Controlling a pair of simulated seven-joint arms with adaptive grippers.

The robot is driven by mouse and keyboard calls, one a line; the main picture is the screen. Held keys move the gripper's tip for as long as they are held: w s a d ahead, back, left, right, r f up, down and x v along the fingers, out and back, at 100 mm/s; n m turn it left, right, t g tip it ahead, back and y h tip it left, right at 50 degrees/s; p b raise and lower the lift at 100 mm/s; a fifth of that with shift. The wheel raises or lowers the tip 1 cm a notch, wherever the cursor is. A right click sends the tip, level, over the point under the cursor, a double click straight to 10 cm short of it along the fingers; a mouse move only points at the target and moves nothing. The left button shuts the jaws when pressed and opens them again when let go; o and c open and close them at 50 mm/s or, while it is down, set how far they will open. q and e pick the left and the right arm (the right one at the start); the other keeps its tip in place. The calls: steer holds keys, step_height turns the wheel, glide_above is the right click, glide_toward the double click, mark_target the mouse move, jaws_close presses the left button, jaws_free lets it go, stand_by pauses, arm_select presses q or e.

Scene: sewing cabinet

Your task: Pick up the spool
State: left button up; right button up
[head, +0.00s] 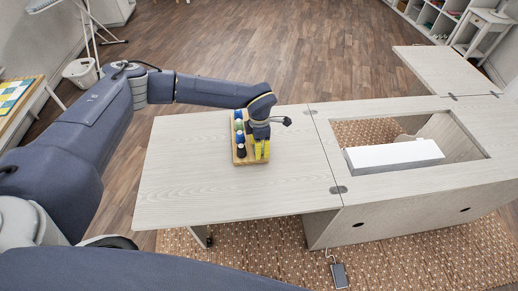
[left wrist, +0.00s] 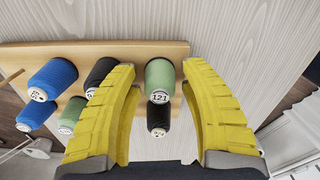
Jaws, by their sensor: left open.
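Several thread spools stand on a wooden rack (head: 236,151) on the left leaf of the cabinet. In the left wrist view the rack (left wrist: 180,50) carries a blue spool (left wrist: 52,80), a black spool (left wrist: 101,74), a green spool (left wrist: 159,76) labelled 121, and a black spool (left wrist: 158,118) below it. My left gripper (head: 262,151) is over the rack's right side, its yellow fingers pointing down. In the left wrist view the left gripper (left wrist: 165,115) is open, with the green spool and the lower black spool showing between its fingers. My right gripper is not in view.
The cabinet leaf (head: 180,190) is clear around the rack. To the right, the cabinet has an open well holding a white block (head: 393,157). A patterned rug (head: 430,250) with a foot pedal (head: 338,274) lies below.

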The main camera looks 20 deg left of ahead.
arm_select(q)
steer(key=c, duration=0.9)
steer(key=shift+r, duration=0.15)
step_height(320, 180, up, 20)
steer(key=shift+f, duration=0.1)
stand_by(0.6)
